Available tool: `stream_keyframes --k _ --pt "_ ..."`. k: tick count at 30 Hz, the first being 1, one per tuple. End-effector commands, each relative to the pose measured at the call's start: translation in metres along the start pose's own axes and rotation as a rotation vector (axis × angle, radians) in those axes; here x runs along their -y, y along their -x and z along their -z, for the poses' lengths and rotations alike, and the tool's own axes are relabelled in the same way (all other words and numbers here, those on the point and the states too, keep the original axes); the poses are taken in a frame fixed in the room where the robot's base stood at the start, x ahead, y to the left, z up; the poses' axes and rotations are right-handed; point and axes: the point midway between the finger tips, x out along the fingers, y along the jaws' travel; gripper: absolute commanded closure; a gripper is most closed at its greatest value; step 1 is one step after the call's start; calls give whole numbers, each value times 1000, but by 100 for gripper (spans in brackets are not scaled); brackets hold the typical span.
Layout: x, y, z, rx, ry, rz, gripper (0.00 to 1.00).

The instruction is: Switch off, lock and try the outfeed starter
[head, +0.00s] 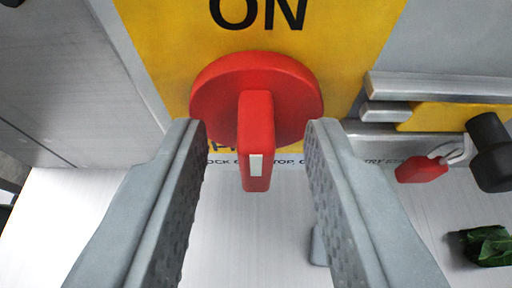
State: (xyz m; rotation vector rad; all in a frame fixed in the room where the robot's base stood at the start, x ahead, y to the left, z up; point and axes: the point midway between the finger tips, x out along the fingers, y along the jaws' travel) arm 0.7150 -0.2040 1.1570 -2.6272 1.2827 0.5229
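A red rotary switch handle (256,130) sits on a yellow plate (165,45) marked "ON" above it. Its grip bar stands upright in the picture, with a white mark at the lower end. My gripper (256,150) is open, with one grey finger on each side of the handle's bar. Gaps show between the fingers and the bar. A small red tag-like piece (421,170) with a metal loop is at the right, beside a black knob-like part (489,152). Lettering below the handle is partly hidden by the bar and fingers.
Metal rails with a yellow strip (455,116) stick out at the right of the plate. A small grey piece (318,245) shows beside my right finger. Grey metal panels flank the plate.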

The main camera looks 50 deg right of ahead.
Motion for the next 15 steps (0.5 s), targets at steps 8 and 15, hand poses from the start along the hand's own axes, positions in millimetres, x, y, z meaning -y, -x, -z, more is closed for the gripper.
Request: stream_keyframes --k 8,15 --pt "0 0 0 0 0 0 100" --pt "0 0 0 0 12 -5 100"
